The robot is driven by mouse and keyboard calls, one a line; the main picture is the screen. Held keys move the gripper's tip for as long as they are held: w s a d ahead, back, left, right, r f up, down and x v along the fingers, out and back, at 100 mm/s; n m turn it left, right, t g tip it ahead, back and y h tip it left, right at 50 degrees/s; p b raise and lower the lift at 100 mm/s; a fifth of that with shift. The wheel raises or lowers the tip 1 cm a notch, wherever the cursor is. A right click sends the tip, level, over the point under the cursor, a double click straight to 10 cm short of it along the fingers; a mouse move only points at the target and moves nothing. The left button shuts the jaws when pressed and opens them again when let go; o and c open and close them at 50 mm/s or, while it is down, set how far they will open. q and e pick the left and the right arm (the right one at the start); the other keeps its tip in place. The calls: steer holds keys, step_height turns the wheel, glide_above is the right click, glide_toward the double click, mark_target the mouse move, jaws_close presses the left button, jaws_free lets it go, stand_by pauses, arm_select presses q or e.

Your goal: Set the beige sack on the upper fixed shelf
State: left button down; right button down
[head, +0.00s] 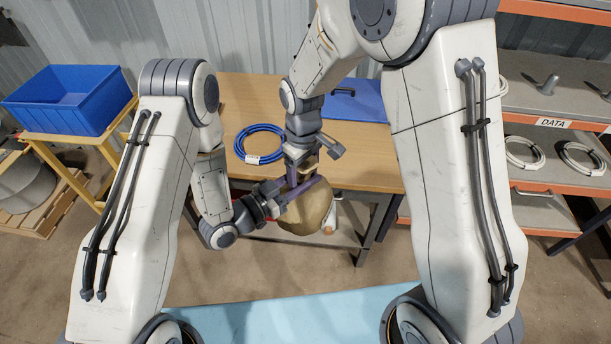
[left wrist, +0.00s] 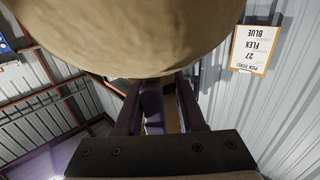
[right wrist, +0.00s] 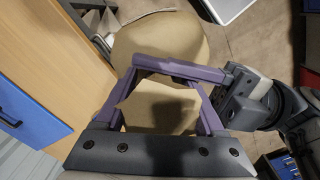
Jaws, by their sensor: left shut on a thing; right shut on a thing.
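The beige sack (head: 308,212) hangs in front of the workbench, held off the floor. It also shows in the left wrist view (left wrist: 150,30) and the right wrist view (right wrist: 160,38). My left gripper (head: 304,188) comes in from the left and is shut on the sack's upper part. My right gripper (head: 301,174) comes down from above and is shut on the sack's top, close beside the left gripper's fingers. The exact grip points are partly hidden by the fingers. The orange-edged shelf rack (head: 548,121) stands at the right, with a grey upper board.
A wooden workbench (head: 375,173) holds a blue cable coil (head: 240,143) and a blue panel. A blue bin (head: 68,100) stands on a yellow stand at the left. White cable coils (head: 525,152) lie on the rack's lower level. Floor lies clear between bench and rack.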

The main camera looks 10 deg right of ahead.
arm_select(q)
steer(key=shift+s+d+r, duration=0.15)
steer(key=shift+s+d, duration=0.05)
arm_select(e)
steer(key=shift+w+a+r, duration=0.1)
steer(key=shift+w+r, duration=0.05)
steer(key=shift+w, duration=0.15)
arm_select(q)
steer(key=shift+r, duration=0.1)
arm_select(e)
jaws_free()
